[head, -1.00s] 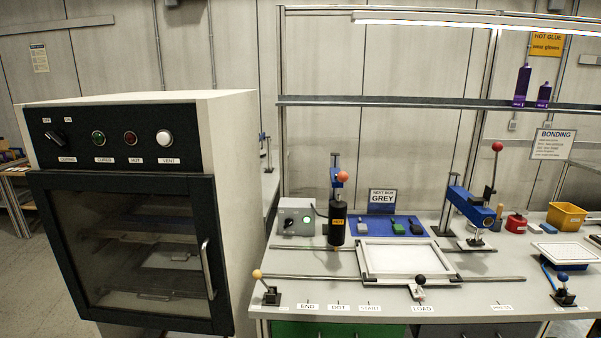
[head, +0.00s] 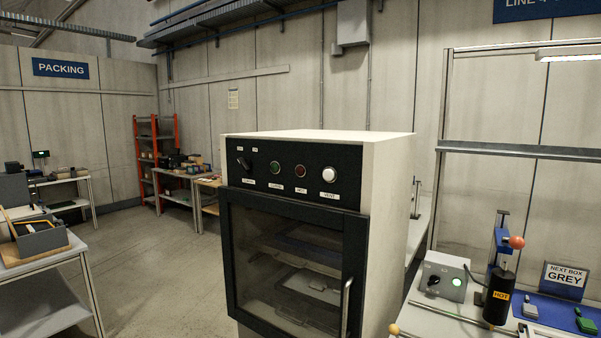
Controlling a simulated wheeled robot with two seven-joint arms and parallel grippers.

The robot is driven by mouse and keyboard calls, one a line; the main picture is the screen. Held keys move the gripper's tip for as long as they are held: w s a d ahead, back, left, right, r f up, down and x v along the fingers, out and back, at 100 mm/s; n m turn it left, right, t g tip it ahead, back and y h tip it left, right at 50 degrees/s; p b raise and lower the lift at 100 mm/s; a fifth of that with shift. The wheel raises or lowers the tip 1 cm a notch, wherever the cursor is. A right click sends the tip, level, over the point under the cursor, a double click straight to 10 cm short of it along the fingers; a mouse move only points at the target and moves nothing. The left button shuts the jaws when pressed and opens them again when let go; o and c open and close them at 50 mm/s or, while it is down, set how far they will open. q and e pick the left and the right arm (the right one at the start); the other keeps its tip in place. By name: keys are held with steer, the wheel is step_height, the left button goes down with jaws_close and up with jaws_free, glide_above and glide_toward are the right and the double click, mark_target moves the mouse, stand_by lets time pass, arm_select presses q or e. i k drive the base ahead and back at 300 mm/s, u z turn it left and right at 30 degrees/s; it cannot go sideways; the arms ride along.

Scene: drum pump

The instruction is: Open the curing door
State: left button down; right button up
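The curing cabinet stands in the middle of the head view, with a cream body and a dark front panel. Its glass-fronted curing door (head: 292,262) looks closed. A metal vertical handle (head: 346,308) is on the door's right side, its lower end cut off by the frame edge. Trays on shelves show dimly through the glass. Above the door are a black switch (head: 243,163), a green lamp (head: 275,168), a red lamp (head: 300,171) and a white button (head: 329,174). Neither of my grippers is in view.
The workbench at right carries a control box with a green light (head: 444,278), a black HOT cylinder (head: 498,295) and a NEXT BOX GREY sign (head: 565,280). A cart with a grey bin (head: 40,234) stands at left. Open floor lies between cart and cabinet.

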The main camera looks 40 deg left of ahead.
mark_target(355, 227)
steer(key=u, duration=1.65)
steer(key=i, duration=0.4)
steer(key=z, duration=2.25)
